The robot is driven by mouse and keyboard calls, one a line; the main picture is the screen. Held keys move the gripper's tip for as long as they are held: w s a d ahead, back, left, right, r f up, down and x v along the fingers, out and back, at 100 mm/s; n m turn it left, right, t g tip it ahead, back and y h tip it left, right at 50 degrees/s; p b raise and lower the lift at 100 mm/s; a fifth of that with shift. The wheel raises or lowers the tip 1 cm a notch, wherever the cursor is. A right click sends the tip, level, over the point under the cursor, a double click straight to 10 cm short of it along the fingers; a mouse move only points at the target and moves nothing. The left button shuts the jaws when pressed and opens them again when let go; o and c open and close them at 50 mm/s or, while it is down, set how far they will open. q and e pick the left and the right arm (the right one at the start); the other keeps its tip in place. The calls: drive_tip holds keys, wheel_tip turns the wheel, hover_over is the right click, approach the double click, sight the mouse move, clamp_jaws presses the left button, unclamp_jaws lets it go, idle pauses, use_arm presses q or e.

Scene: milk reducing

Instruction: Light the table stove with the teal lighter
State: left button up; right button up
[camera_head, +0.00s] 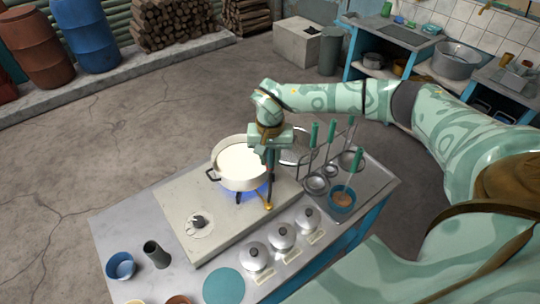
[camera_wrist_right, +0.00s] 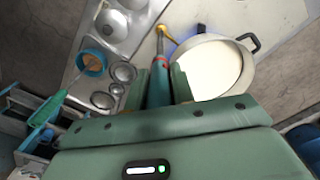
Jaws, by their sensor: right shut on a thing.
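My right gripper (camera_head: 270,150) is shut on the teal lighter (camera_wrist_right: 158,88), above the right side of the table stove (camera_head: 178,200). The lighter points down, with its brass-coloured tip (camera_head: 268,206) beside the pot and low over the stove top. A pot of white liquid (camera_head: 238,160) stands on the burner. A blue flame glow (camera_head: 262,188) shows under the pot, near the lighter; it also shows in the wrist view (camera_wrist_right: 201,29). The stove knob (camera_head: 198,222) is at the front. My left gripper is not in view.
Several lidded pots (camera_head: 282,236) line the stove's front right. A rack of green-handled ladles (camera_head: 331,135) and a blue cup (camera_head: 341,200) stand to the right. A blue bowl (camera_head: 120,266), dark cylinder (camera_head: 157,254) and teal disc (camera_head: 223,286) are at the front left.

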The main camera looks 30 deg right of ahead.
idle(0.3)
wheel_tip(320, 180, up, 8)
drive_tip(key=p, duration=0.7)
drive_tip(key=shift+p, duration=0.3)
drive_tip(key=shift+f, duration=0.1)
